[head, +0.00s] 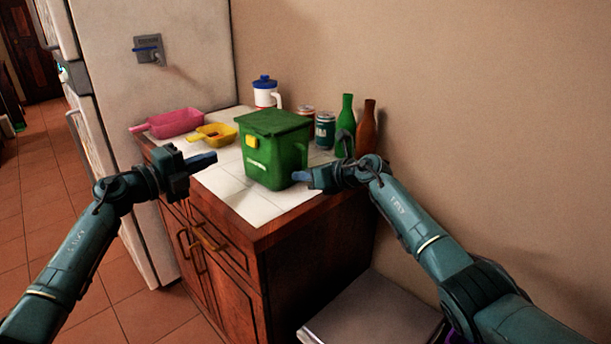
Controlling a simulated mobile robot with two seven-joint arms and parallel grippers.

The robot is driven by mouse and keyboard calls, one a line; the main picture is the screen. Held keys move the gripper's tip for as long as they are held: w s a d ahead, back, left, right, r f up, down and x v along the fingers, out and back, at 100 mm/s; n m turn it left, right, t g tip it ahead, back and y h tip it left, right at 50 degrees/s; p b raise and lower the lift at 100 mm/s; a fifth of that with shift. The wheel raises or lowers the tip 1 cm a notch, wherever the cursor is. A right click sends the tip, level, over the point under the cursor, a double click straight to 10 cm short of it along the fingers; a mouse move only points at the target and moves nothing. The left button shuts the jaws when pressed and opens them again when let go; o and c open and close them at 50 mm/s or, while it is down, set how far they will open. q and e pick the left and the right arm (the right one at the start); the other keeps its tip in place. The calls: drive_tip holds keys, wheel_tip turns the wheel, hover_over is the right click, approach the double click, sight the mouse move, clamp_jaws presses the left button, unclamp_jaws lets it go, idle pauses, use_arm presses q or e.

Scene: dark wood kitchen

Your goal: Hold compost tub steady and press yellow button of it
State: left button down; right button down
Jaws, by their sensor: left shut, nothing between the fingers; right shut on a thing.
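The green compost tub (272,153) stands upright on the white tiled counter, its lid down. Its yellow button (252,141) is on the upper part of the side facing left. My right gripper (299,176) is at the tub's lower right side, shut on the tub; the exact contact is hard to make out. My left gripper (212,158) is shut and empty, left of the tub and short of the yellow button, with a gap between.
A pink scoop (175,123) and a yellow scoop (215,134) lie behind left. A white jug (265,95), cans (325,131), a green bottle (346,122) and a brown bottle (367,128) stand behind. The bare counter (225,183) shows in front of the tub.

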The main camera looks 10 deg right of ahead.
sight(252, 141)
idle(0.3)
use_arm(q)
drive_tip(key=n+t+y, duration=0.3)
drive_tip(key=n+y, duration=0.1)
drive_tip(key=n, duration=0.1)
drive_tip(key=s+n+t+y, duration=0.1)
drive_tip(key=n+t+y, duration=0.2)
drive_tip(key=n, duration=0.3)
drive_tip(key=n+t+y, duration=0.3)
drive_tip(key=n+y, duration=0.1)
drive_tip(key=n, duration=0.1)
drive_tip(key=shift+s+d+n+y, duration=0.1)
drive_tip(key=shift+s+n+y, duration=0.25)
drive_tip(key=shift+n+y, duration=0.05)
drive_tip(key=shift+d+r, duration=0.1)
drive_tip(key=w+d, duration=0.5)
drive_tip(key=d, duration=0.1)
drive_tip(key=shift+w+d, duration=0.25)
drive_tip(key=shift+d, duration=0.1)
idle(1.2)
